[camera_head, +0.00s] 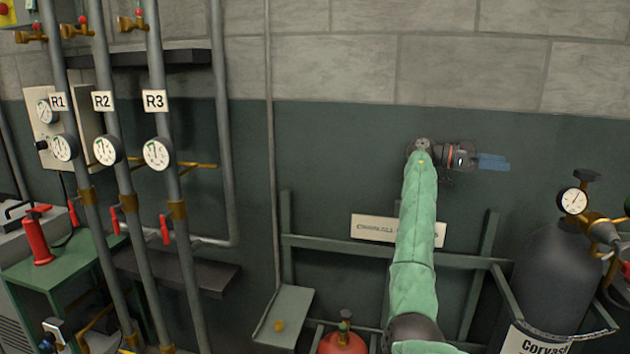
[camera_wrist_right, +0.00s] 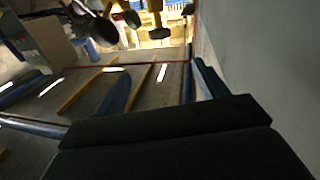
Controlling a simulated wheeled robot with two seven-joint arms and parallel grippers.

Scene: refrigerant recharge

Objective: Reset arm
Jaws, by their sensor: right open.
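My right arm (camera_head: 415,225), in a green sleeve, rises from the bottom of the head view in front of the wall. Its dark wrist bends to the right at the top. My right gripper (camera_head: 494,162), with blue fingers, points right, is open and holds nothing that I can see. It is above and left of the dark gas cylinder (camera_head: 548,272) and apart from it. In the right wrist view a dark block fills the bottom and hides part of the scene. My left gripper is not in view.
Pipes labelled R1, R2 and R3 (camera_head: 154,101) with gauges stand on the left. A green rack (camera_head: 350,247) with a sign is behind my arm. A red cylinder (camera_head: 343,342) and a small tray (camera_head: 284,314) are low down. The upper wall is clear.

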